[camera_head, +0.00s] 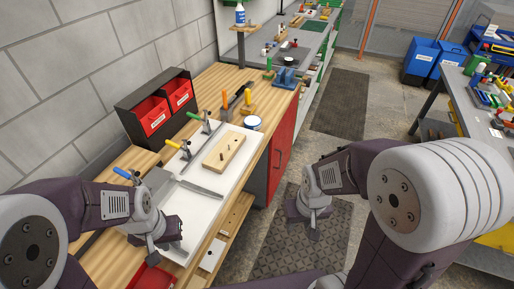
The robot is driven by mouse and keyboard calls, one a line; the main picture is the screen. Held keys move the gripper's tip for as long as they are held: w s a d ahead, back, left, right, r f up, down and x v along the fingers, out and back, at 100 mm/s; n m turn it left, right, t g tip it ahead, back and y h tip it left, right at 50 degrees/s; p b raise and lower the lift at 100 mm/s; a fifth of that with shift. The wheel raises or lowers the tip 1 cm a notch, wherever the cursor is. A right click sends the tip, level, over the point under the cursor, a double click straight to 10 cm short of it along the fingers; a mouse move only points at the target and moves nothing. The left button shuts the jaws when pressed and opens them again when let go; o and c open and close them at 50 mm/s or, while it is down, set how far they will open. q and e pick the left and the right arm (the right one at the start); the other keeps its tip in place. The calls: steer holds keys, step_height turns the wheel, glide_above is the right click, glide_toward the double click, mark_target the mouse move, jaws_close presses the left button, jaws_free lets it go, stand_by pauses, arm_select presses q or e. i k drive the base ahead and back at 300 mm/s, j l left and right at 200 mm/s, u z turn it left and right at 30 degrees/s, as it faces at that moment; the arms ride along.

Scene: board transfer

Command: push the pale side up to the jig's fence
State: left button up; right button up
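A pale wooden board (232,143) with small dark marks on its top lies flat on the white work surface (203,209) of the bench. A narrow grey bar (201,189), possibly the jig's fence, lies nearer to me, apart from the board. My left gripper (165,241) is over the near end of the white surface, short of the bar and the board. My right gripper (310,218) hangs over the floor, right of the bench, away from the board. The fingers of both are too small and turned to show whether they are open.
A round tin (252,123) stands beyond the board. The floor mat (277,250) is clear.

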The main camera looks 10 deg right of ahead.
mark_target(230, 143)
steer(key=i+l+z, duration=0.35)
steer(key=i+l, duration=0.5)
steer(key=i, duration=0.1)
